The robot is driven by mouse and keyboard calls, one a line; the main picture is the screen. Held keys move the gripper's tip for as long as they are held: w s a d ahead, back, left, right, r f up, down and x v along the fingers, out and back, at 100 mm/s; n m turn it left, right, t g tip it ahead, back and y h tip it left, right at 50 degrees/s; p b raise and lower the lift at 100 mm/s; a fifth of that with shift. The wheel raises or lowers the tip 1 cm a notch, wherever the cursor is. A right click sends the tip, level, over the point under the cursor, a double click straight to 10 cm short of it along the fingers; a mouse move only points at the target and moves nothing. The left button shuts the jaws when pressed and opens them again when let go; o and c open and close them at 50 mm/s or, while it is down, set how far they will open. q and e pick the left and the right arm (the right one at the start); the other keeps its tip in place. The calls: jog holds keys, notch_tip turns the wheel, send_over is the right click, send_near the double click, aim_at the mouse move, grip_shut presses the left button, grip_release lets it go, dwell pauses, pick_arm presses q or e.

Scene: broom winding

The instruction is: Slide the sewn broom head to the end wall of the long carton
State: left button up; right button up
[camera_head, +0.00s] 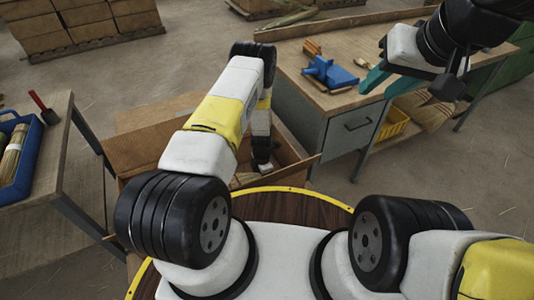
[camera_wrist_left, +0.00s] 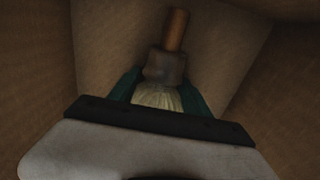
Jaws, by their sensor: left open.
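The broom head shows in the left wrist view, with pale bristles (camera_wrist_left: 157,98), a dark grey-brown collar and a wooden handle stub (camera_wrist_left: 176,30). It lies inside the long brown carton (camera_head: 146,150), whose walls also surround it in the left wrist view (camera_wrist_left: 100,45). My left arm reaches down into the carton in the head view, hiding much of its inside. My left gripper (camera_wrist_left: 158,82) is open, with a teal finger on each side of the bristles near the collar; whether they touch cannot be told. My right gripper (camera_head: 388,84) is open and empty, above the workbench's front edge.
A workbench (camera_head: 340,104) at the right holds a blue clamp-like tool (camera_head: 330,74). Below it are a yellow bin (camera_head: 393,124) and brooms (camera_head: 432,112). A left table (camera_head: 45,160) carries a blue tray (camera_head: 22,180) and a red-handled tool (camera_head: 42,106). Stacked boxes (camera_head: 85,20) stand behind.

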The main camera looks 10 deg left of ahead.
pick_arm(q)
jog(key=shift+s+a+f, duration=0.1)
jog(key=shift+s+a, duration=0.8)
jog(key=shift+a, duration=0.35)
jog(key=shift+s+a+f, duration=0.1)
jog(key=shift+s+a, duration=0.85)
jog(key=shift+a, duration=0.25)
jog(key=shift+s+a+f, duration=0.1)
jog(key=shift+s+a, duration=0.8)
jog(key=shift+a, duration=0.35)
jog(key=shift+r, duration=0.1)
jog(key=shift+w+d, duration=0.1)
jog(key=shift+d, duration=0.05)
jog(key=shift+w+d+r, duration=0.1)
jog(key=shift+w+d, duration=0.35)
jog(key=shift+d, duration=0.1)
jog(key=shift+w+d+r, duration=0.15)
jog(key=shift+w+r, duration=0.05)
jog(key=shift+r, duration=4.85)
